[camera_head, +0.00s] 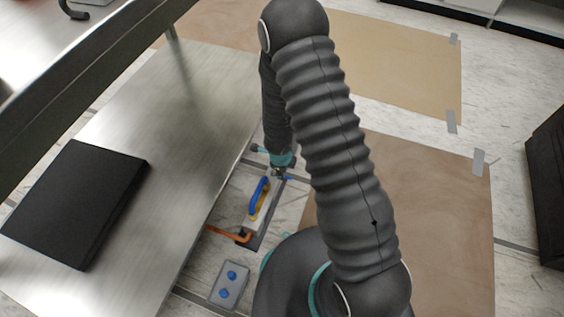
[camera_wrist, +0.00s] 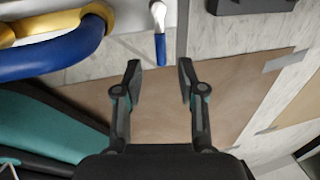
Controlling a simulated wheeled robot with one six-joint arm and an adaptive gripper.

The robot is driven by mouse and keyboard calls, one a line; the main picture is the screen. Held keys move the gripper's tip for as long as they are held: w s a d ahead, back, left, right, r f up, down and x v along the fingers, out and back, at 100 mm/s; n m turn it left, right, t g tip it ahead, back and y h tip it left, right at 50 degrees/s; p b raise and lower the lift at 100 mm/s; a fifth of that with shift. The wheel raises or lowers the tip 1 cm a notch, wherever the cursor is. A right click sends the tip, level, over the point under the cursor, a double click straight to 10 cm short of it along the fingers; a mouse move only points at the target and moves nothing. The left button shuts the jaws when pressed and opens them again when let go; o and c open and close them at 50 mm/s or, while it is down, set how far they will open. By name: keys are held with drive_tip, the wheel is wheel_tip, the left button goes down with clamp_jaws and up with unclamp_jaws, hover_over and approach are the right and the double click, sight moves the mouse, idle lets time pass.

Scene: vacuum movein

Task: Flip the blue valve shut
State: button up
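The blue valve lever (camera_wrist: 160,48) hangs from a pale metal stem at the top of the wrist view. It appears just beyond the gap between my fingertips, with no visible contact. In the head view a small blue piece (camera_head: 287,178), which seems to be this lever, shows beside my gripper (camera_head: 278,173). My gripper also shows in the wrist view (camera_wrist: 159,72), with its two fingers apart and nothing between them. The valve body is mostly hidden by my arm in the head view.
A larger blue handle (camera_head: 258,197) with yellow parts lies close by. An orange pipe (camera_head: 229,233) and a grey plate (camera_head: 219,296) with two blue knobs are nearer. A metal bench (camera_head: 150,215) holding a black box (camera_head: 75,202) stands left. Brown sheets (camera_head: 440,225) cover floor at right.

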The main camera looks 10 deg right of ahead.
wheel_tip(320, 180, up, 7)
drive_tip(key=s, duration=0.1)
drive_tip(key=shift+a, duration=0.3)
drive_tip(key=shift+s+f, duration=0.1)
idle(0.3)
idle(0.5)
